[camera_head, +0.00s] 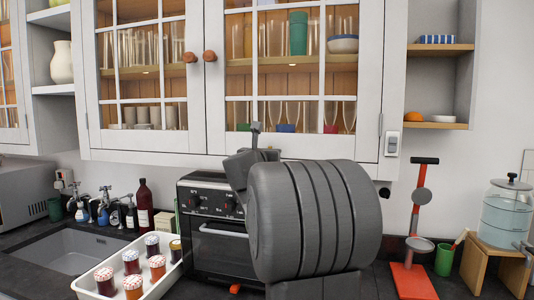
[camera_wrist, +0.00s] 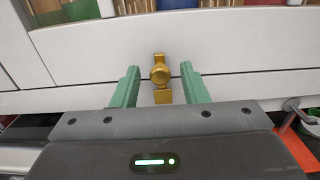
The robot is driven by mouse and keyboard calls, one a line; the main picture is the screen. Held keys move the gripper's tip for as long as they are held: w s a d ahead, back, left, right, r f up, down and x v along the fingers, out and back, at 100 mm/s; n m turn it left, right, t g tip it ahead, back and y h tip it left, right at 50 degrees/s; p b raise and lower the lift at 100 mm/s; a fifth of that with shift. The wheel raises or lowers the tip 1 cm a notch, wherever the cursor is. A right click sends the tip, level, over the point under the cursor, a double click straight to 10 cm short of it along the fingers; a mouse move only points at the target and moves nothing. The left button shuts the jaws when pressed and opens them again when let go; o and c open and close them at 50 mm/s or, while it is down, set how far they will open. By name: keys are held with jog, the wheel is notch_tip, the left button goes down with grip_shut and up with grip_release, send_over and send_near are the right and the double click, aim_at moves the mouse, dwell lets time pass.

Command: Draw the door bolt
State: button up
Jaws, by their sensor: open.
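The door bolt (camera_wrist: 160,76) is a small brass piece with a round knob, on the pale lower frame of the cabinet in the wrist view. My gripper (camera_wrist: 160,70) is open, with one green finger to the left of the bolt and one to the right. The bolt shows between the fingertips with a gap on each side; how deep it sits between them I cannot tell.
Below the cabinet are a black oven (camera_head: 222,245), a white tray (camera_head: 90,291) of several jars and a sink (camera_head: 70,258). A red stand (camera_head: 412,282), a green cup (camera_head: 444,260) and a glass dispenser (camera_head: 505,215) stand at the right. Glassware fills the cabinet shelves.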

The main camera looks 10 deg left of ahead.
grip_shut()
jog(key=shift+r+p, duration=1.35)
jog(key=shift+r, duration=0.45)
grip_release()
jog(key=shift+s+f, duration=0.1)
jog(key=s+b, duration=0.2)
jog(key=s, duration=1.1)
jog(key=shift+s+a, duration=0.25)
jog(key=shift+s, duration=0.05)
